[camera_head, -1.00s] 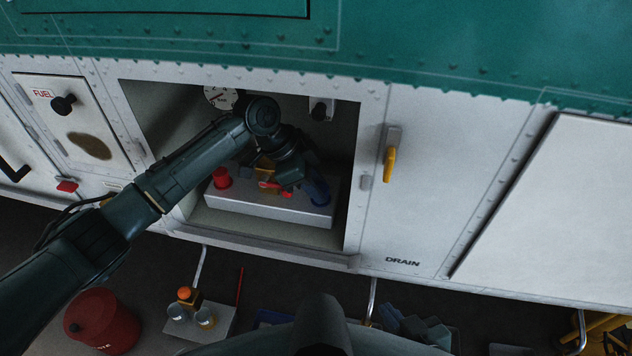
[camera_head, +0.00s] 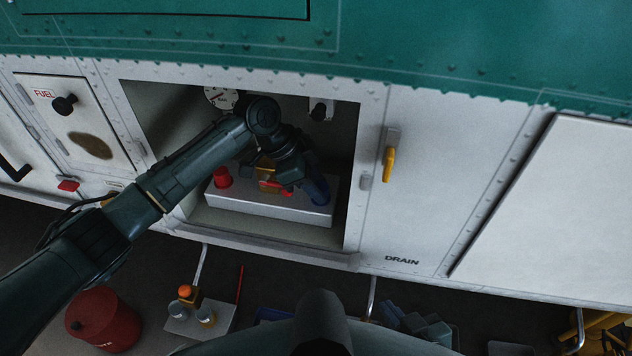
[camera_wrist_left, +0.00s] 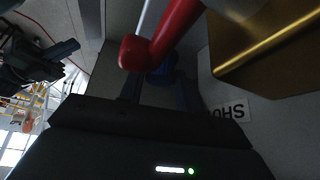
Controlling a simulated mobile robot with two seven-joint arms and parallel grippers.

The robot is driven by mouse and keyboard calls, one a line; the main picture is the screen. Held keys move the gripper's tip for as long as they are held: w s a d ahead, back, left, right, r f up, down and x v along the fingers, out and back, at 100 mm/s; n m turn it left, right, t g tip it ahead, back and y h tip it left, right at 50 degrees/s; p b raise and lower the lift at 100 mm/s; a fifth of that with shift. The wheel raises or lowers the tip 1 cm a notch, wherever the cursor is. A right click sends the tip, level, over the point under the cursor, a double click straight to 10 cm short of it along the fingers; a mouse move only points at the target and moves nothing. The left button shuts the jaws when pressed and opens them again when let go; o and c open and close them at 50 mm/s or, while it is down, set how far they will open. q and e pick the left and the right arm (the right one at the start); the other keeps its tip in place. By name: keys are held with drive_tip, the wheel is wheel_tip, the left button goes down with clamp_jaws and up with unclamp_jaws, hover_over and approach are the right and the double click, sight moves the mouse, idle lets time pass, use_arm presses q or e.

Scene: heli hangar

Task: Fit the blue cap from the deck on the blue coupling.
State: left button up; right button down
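My left arm reaches into the open bay, and its gripper (camera_head: 315,183) points down at the right end of a pale block (camera_head: 250,205). A blue fitting (camera_head: 319,195), seemingly the blue coupling, stands on that end, partly covered by the gripper. In the left wrist view a dark blue round part (camera_wrist_left: 160,76) shows between the two dark fingers (camera_wrist_left: 158,92). I cannot tell whether this is the cap or the coupling, or whether the fingers press on it. No separate blue cap is recognisable on the deck.
A red fitting (camera_head: 222,177) stands on the block's left end. A red lever (camera_wrist_left: 160,42) and a brass body (camera_wrist_left: 268,48) are close to the gripper. A gauge (camera_head: 221,97) is at the back. The bay's frame bounds the arm. A small tray (camera_head: 190,328) and red drum (camera_head: 104,318) stand below.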

use_arm(q)
drive_tip(key=o, duration=0.4)
